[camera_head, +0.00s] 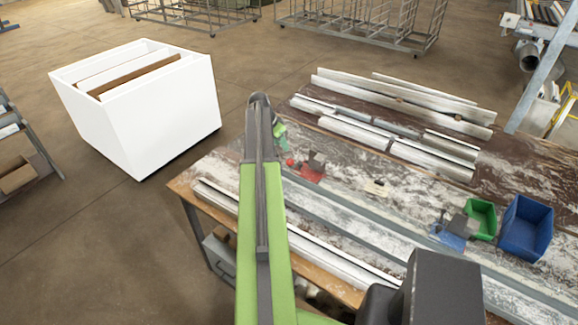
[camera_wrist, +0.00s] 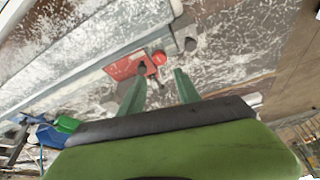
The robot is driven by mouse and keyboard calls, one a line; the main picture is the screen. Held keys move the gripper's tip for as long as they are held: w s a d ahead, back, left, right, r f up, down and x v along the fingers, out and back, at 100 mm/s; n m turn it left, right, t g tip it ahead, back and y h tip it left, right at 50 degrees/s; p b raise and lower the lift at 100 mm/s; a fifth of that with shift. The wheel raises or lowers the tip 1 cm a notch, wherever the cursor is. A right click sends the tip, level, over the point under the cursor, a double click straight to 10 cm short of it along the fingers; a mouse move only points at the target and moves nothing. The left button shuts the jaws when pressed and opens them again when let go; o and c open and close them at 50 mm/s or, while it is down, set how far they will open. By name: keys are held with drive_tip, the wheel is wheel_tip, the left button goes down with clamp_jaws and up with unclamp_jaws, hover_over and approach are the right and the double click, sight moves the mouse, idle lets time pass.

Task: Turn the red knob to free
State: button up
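The red knob (camera_head: 290,162) is a small ball beside a red clamp plate (camera_head: 309,174) with a dark grey block (camera_head: 317,159), near the bench's left end. In the wrist view, the knob (camera_wrist: 159,58) is just beyond the fingertips of my gripper (camera_wrist: 161,72), roughly between their lines, with the red plate (camera_wrist: 122,69) to its left. The two green fingers are apart with nothing between them. I cannot tell whether either touches the knob. In the head view my gripper (camera_head: 279,131) is mostly hidden behind my arm, above the bench near the clamp.
A blue clamp (camera_head: 450,238), a green bin (camera_head: 482,217) and a blue bin (camera_head: 526,228) are at the bench's right. Long metal profiles (camera_head: 405,105) lie along the back, and a rail (camera_head: 350,215) runs along the front. A white crate (camera_head: 150,110) stands left on the floor.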

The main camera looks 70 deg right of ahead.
sight(290, 160)
drive_tip(key=b+x, duration=1)
drive_tip(key=x, duration=0.2)
drive_tip(key=shift+f, duration=0.25)
drive_tip(key=shift+r, duration=0.1)
drive_tip(key=shift+d, duration=0.1)
clamp_jaws()
